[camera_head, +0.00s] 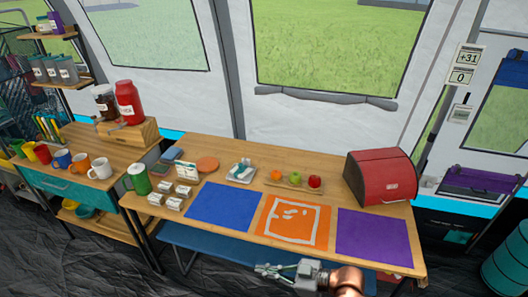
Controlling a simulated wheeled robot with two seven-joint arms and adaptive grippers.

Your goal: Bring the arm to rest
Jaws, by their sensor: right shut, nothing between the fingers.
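My right gripper (268,270) shows at the bottom of the head view, in front of the table's near edge and below the orange mat. It is shut and empty, with its fingers pointing left. My right arm enters at the bottom, right of centre. The gripper looks apart from the table (190,228). My left gripper and arm do not show.
A side counter (88,147) with mugs stands left. A blue bench (215,252) lies under the table.

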